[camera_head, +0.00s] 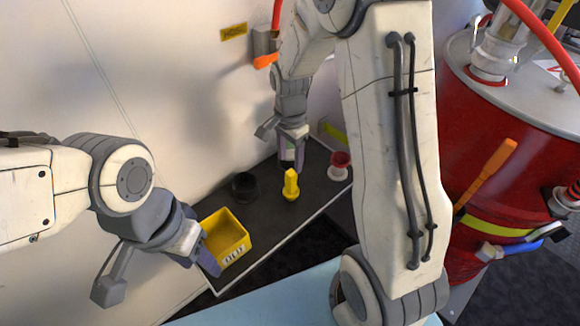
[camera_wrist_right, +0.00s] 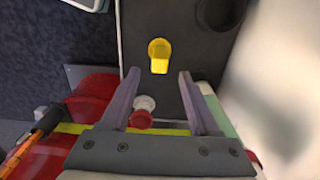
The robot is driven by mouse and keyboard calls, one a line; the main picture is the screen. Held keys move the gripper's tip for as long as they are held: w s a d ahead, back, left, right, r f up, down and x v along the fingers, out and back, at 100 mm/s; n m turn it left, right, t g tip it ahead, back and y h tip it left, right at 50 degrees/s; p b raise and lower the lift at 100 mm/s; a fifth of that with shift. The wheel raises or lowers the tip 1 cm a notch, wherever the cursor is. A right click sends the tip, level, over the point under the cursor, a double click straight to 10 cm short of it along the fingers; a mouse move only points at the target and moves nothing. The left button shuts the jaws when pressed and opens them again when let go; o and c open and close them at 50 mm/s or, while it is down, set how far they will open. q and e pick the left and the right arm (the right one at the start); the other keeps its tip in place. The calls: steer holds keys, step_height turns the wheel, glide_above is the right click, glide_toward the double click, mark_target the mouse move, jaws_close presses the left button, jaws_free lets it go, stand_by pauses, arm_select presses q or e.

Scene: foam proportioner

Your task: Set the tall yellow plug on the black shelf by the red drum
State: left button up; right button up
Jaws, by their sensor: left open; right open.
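The tall yellow plug (camera_head: 291,186) stands upright on the black shelf (camera_head: 268,228) against the wall. The right wrist view also shows the plug (camera_wrist_right: 158,56) just beyond the fingertips. My right gripper (camera_head: 291,160) is above the plug, pointing down, open and empty; its two fingers (camera_wrist_right: 159,75) are spread wide in the wrist view, with no contact visible. My left gripper (camera_head: 208,260) is open at the near end of the shelf, its finger by the yellow bin. The red drum (camera_head: 472,160) stands to the right, partly behind my right arm.
The yellow bin (camera_head: 233,231) sits at the shelf's near left. A black round cup (camera_head: 244,186) is left of the plug, and a red and white fitting (camera_head: 339,167) is right of it. An orange-handled tool (camera_head: 487,175) is at the drum. Shelf surface between these is bare.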

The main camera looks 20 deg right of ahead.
steer(key=shift+r, duration=0.5)
steer(key=s+a+r+n, duration=0.7)
steer(key=s+a+n, duration=0.3)
steer(key=a+n, duration=0.15)
steer(key=s+a+r+n+y, duration=0.1)
steer(key=s+a+r+n, duration=0.1)
steer(key=s+n, duration=0.8)
steer(key=s+a, duration=0.1)
steer(key=s, duration=0.2)
steer(key=shift+s+a, duration=0.15)
steer(key=shift+a, duration=0.15)
steer(key=shift+r, duration=0.1)
